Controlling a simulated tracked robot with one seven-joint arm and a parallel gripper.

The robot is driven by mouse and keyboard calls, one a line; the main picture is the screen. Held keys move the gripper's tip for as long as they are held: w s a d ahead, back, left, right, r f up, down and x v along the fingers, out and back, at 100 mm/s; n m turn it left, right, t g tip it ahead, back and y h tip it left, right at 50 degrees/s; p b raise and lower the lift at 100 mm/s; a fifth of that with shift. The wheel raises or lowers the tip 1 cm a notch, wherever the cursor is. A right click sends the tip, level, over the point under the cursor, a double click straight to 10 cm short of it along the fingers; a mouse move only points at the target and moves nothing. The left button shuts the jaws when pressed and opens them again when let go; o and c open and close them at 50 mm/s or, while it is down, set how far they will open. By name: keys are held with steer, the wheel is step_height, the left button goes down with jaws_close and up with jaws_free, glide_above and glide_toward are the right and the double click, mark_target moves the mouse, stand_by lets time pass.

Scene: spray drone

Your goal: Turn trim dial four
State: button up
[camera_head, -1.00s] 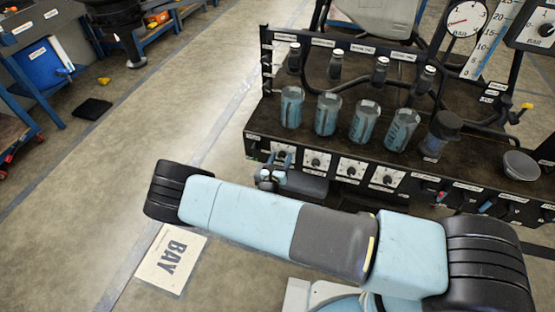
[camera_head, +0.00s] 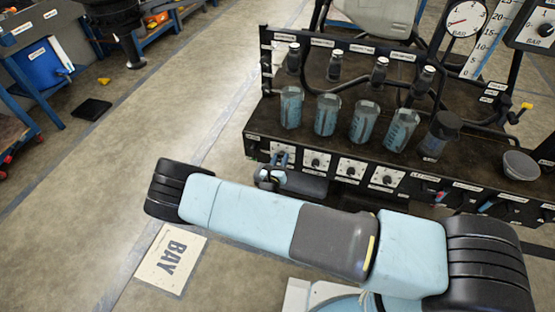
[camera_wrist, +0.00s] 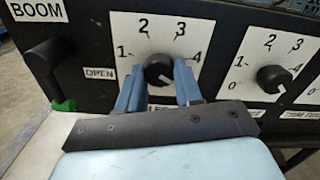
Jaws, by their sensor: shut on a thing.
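A row of trim dials with white numbered plates runs along the front of the black bench. My gripper (camera_head: 278,160) is at the leftmost dial. In the wrist view, its two blue fingers (camera_wrist: 158,80) are shut on the black knob (camera_wrist: 160,68), one finger on each side. The knob's white mark points toward the lower right, below the 4. The label under this dial is mostly hidden by my gripper. The neighbouring dial (camera_wrist: 273,78) stands free to the right, its mark also toward the lower right. Two more dials (camera_head: 351,168) (camera_head: 387,177) show farther right in the head view.
A black lever with a green tip (camera_wrist: 50,75) hangs left of the dial, under the BOOM label. Clear cups with blue markings (camera_head: 326,115) and a dark lidded jar (camera_head: 440,135) stand on the bench.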

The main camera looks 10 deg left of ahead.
steer(key=n, duration=0.5)
steer(key=shift+s+a, duration=0.15)
steer(key=shift+a, duration=0.05)
steer(key=n, duration=0.4)
steer(key=shift+n, duration=0.3)
steer(key=n, duration=0.4)
steer(key=shift+n, duration=0.3)
steer(key=shift+d+n, duration=0.1)
steer(key=shift+n, duration=2.1)
steer(key=o, duration=1)
steer(key=shift+d, duration=0.15)
steer(key=shift+o, duration=0.2)
steer(key=shift+r, duration=0.1)
